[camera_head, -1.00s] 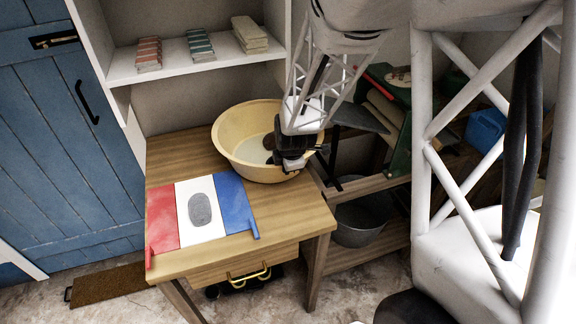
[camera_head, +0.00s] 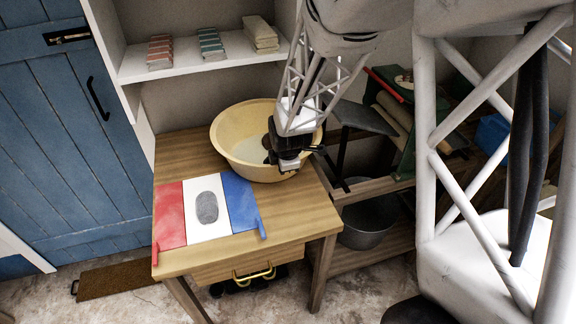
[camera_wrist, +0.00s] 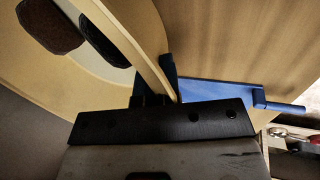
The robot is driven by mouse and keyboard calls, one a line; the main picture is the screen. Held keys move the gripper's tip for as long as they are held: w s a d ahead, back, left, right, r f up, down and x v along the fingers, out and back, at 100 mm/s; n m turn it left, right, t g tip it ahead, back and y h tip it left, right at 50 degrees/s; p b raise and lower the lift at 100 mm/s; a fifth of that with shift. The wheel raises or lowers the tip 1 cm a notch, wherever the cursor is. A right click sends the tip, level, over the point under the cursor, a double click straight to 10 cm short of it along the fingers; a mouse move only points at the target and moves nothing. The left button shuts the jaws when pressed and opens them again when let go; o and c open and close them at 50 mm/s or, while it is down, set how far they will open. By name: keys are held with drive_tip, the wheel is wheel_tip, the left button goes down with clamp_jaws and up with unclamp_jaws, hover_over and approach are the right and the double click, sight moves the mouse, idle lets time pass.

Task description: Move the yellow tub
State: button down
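The yellow tub (camera_head: 232,150) is a wide round basin at the back right of the wooden table. Dark oval things lie inside it; in the wrist view one is brown (camera_wrist: 50,22) and one is black. My gripper (camera_head: 287,158) is at the tub's near right side. In the wrist view, the tub's rim (camera_wrist: 125,38) runs between my gripper's two dark fingers (camera_wrist: 155,88), which appear closed on it. Part of the rim is hidden behind my gripper in the head view. I cannot tell whether the tub's base touches the table.
A red, white and blue panel (camera_head: 207,227) with a grey oval lies flat in front of the tub on the table (camera_head: 295,215). A shelf (camera_head: 195,62) with stacked items is behind. A grey bucket (camera_head: 367,222) stands on a low shelf at right.

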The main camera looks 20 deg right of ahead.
drive_tip(key=shift+f, duration=0.1)
drive_tip(key=c, duration=1.2)
unclamp_jaws()
drive_tip(key=shift+c, duration=0.2)
drive_tip(key=shift+r, duration=0.25)
drive_tip(key=v, duration=0.7)
drive_tip(key=shift+r, duration=0.15)
drive_tip(key=shift+s+r, duration=0.1)
drive_tip(key=shift+s, duration=0.1)
